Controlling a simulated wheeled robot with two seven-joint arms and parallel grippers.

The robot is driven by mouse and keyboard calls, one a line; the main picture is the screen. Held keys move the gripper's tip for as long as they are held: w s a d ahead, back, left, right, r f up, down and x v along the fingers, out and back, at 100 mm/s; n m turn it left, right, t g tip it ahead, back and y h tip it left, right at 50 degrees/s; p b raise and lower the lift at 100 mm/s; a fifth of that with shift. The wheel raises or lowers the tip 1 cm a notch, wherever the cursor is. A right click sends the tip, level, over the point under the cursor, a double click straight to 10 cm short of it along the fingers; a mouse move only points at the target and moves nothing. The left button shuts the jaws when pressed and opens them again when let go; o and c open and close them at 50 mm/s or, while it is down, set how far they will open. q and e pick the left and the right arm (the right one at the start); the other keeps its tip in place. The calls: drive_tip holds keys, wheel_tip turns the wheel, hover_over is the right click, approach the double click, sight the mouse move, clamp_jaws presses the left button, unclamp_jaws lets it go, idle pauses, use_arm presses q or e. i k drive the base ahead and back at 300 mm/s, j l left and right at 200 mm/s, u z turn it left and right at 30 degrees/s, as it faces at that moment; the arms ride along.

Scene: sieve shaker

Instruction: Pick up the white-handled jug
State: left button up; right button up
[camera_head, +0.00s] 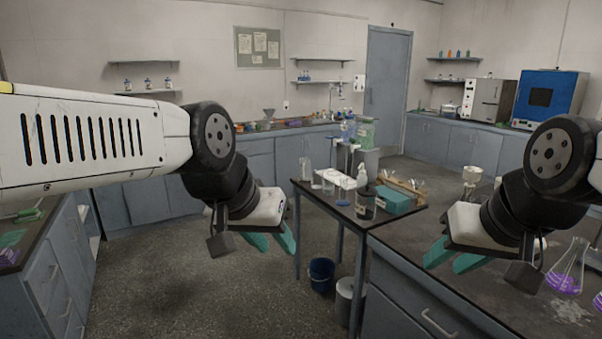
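My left gripper (278,245) hangs over the floor, left of the small table, with its teal fingers apart and nothing between them. My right gripper (446,262) is above the dark bench at the right, teal fingers apart and empty. On the small table stands a dark-topped, clear-sided vessel (366,205). A small white item (361,174) shows behind it. I cannot tell which of these, if either, is the white-handled jug; they are too small to make out. Neither gripper touches them.
The small table (335,207) also bears a teal box (393,201) and glassware. A conical flask with purple liquid (567,272) stands on the right bench (400,240). A blue bucket (321,274) stands on the floor under the table. The floor at left is clear.

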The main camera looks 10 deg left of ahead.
sight(304, 163)
drive_tip(key=u, duration=0.4)
drive_tip(key=z, duration=2.1)
drive_tip(key=u, duration=2.1)
drive_tip(key=i+u, duration=0.1)
drive_tip(key=i, duration=0.9)
drive_tip(key=i+u, duration=0.1)
drive_tip(key=i, duration=0.95)
drive_tip(key=i+l+u, duration=0.1)
drive_tip(key=i, duration=0.9)
